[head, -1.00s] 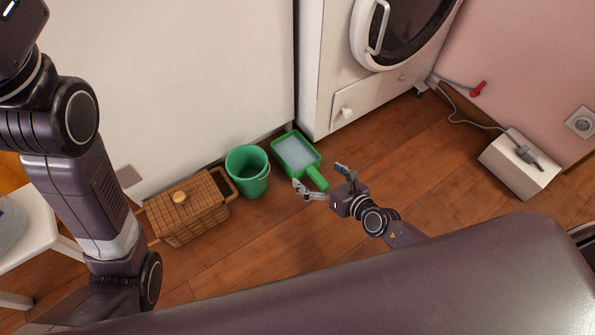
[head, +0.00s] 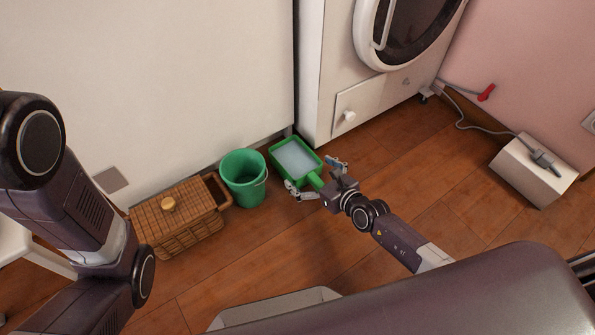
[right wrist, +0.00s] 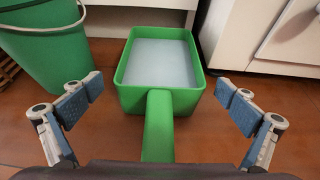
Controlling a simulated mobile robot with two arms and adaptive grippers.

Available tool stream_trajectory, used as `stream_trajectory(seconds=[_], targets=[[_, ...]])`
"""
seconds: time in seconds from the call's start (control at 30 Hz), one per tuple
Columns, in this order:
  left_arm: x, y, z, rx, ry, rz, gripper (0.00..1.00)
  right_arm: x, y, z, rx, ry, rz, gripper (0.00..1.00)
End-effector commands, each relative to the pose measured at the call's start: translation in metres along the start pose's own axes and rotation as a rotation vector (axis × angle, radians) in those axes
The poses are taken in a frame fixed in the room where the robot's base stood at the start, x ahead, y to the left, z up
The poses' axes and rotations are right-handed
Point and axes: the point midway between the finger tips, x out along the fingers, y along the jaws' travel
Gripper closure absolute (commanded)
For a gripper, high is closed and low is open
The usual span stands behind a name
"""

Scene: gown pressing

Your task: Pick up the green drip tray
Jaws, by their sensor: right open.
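The green drip tray (head: 274,151) sits on the wooden floor by the white machine, with pale liquid in it and a handle pointing toward me. My right gripper (head: 314,177) is open at the handle. In the right wrist view the tray's handle (right wrist: 158,128) runs between the two spread fingers of the right gripper (right wrist: 158,103), with a gap on each side. The fingers do not touch the handle there. My left arm comes in at the left of the head view, and its gripper is out of the picture.
A green bucket (head: 243,190) stands just left of the tray, also in the right wrist view (right wrist: 45,55). A wicker basket (head: 178,222) is farther left. The white machine (head: 333,75) rises behind the tray. A white box with a cable (head: 532,170) lies right. Floor between is clear.

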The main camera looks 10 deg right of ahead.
Motion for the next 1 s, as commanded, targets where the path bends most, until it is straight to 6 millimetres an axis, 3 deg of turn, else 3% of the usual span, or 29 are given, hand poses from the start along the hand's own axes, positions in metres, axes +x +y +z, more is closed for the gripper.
stream_trajectory(seconds=[0.1, 0.37, 0.8, 1.0], targets=[[-0.0067, 0.0015, -0.0024, 0.000, 0.000, 0.000, 0.65, 0.0087, -0.0003, -0.0014, 0.001, 0.001, 0.000, 0.00], [-0.0059, 0.0014, -0.0021, 0.000, 0.000, 0.001, 0.65, 0.0094, 0.0000, 0.0000, 0.001, 0.002, 0.000, 0.00], [-0.0060, 0.0014, -0.0019, 0.000, 0.000, 0.001, 0.65, 0.0092, -0.0001, -0.0002, 0.001, 0.002, 0.000, 0.46], [-0.0059, 0.0013, -0.0017, 0.000, -0.001, 0.000, 0.65, 0.0092, -0.0003, 0.0007, 0.001, 0.000, 0.000, 0.48]])
